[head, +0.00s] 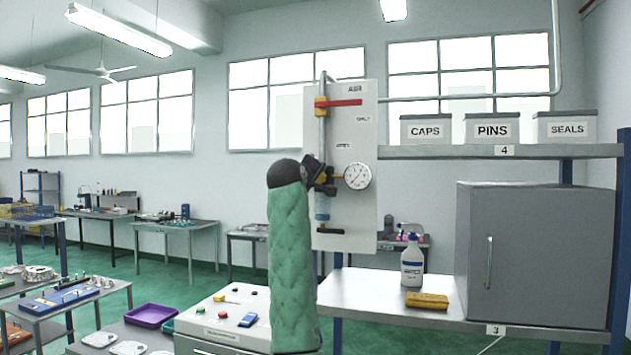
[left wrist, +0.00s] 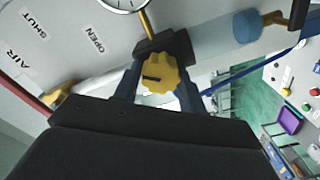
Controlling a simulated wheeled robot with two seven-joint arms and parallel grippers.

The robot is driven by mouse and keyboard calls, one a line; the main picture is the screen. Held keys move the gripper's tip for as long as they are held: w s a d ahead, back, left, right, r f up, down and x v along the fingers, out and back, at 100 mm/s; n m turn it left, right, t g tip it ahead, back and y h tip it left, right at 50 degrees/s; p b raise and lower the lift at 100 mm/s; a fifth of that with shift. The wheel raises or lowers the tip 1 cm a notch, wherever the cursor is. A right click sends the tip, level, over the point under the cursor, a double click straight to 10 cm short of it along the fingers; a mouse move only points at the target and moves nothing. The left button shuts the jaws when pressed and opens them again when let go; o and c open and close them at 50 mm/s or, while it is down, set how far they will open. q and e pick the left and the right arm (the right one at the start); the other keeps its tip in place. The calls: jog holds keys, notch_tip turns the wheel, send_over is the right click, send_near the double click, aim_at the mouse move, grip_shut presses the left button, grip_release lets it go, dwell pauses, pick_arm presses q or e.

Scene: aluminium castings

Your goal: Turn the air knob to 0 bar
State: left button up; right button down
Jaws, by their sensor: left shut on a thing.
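The yellow air knob (left wrist: 160,80) shows in the left wrist view with a dark mark on its face. My left gripper (left wrist: 157,75) is shut on it, one finger on each side. In the head view my left gripper (head: 319,176) is at the pipe on the pale air panel (head: 350,225) and hides most of the knob. The round gauge (head: 358,176) sits just right of it; its needle is too small to read surely. In the left wrist view only the gauge's edge (left wrist: 124,5) shows. My right gripper is not in view.
A red lever (head: 345,103) is on the pipe above my gripper. A grey cabinet (head: 535,255), a white bottle (head: 412,262) and a yellow block (head: 427,301) stand on the bench to the right. A control box (head: 225,318) with buttons is below left.

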pick_arm(q)
jog(key=shift+f+n+b, duration=0.15)
jog(key=shift+n+b, duration=0.4)
jog(key=shift+n, duration=3.05)
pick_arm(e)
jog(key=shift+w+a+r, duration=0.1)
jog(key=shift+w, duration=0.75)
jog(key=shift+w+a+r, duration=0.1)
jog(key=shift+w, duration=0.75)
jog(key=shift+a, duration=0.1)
